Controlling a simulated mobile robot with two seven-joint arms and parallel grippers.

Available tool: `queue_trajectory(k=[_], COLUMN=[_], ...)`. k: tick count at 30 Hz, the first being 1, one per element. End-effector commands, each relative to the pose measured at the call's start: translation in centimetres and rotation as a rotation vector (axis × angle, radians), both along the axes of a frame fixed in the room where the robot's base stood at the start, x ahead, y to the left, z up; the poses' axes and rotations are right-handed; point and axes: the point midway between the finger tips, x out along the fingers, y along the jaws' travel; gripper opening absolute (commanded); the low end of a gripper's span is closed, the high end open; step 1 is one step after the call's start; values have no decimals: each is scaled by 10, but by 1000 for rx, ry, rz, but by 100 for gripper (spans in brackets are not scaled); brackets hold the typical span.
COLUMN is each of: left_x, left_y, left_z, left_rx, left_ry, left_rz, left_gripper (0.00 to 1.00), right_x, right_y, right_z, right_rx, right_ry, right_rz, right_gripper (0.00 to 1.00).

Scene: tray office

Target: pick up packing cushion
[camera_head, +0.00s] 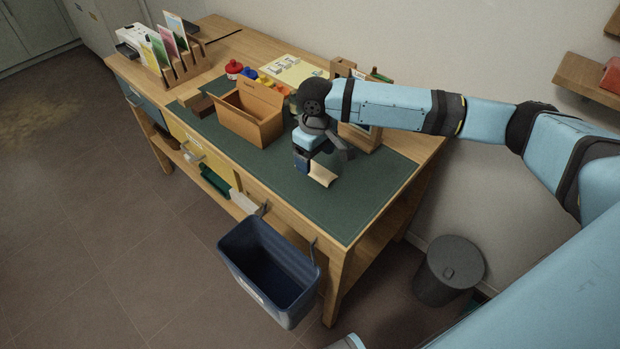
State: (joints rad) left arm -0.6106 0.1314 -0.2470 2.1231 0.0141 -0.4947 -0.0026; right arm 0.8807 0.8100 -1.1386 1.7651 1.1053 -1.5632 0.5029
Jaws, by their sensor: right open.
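A small pale beige piece (322,174), which looks like the packing cushion, lies on the green mat (352,205) near its front right part. My right gripper (318,167) points down at it from above and is open. The gripper body and wrist hide part of the piece, and I cannot tell whether the fingers touch it. My left gripper is not in view.
An open cardboard box (262,132) stands left of the right gripper. Behind it are red and yellow items and a wooden organiser. A dark blue bin (240,268) hangs at the desk's front edge. A grey bin (450,268) stands on the floor. The mat's right part is clear.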

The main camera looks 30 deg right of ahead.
Motion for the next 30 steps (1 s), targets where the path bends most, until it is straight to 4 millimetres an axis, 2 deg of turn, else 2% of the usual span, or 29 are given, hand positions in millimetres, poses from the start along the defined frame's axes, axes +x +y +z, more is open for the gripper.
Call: queue_trajectory(k=[3,10,18,26,30], left_x=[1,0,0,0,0], left_y=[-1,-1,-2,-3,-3], left_z=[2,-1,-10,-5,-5], left_rx=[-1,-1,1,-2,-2], left_ry=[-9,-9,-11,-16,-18], left_rz=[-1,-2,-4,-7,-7], left_gripper=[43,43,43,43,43], right_x=[0,1,2,2,2], right_y=[0,2,5,5,5], right_z=[-14,-27,-66,-69,-69], right_rx=[0,1,0,0,0], right_ry=[1,-1,-1,-1,-1], right_rz=[1,1,1,2,2], right_gripper=[79,79,79,79,47])
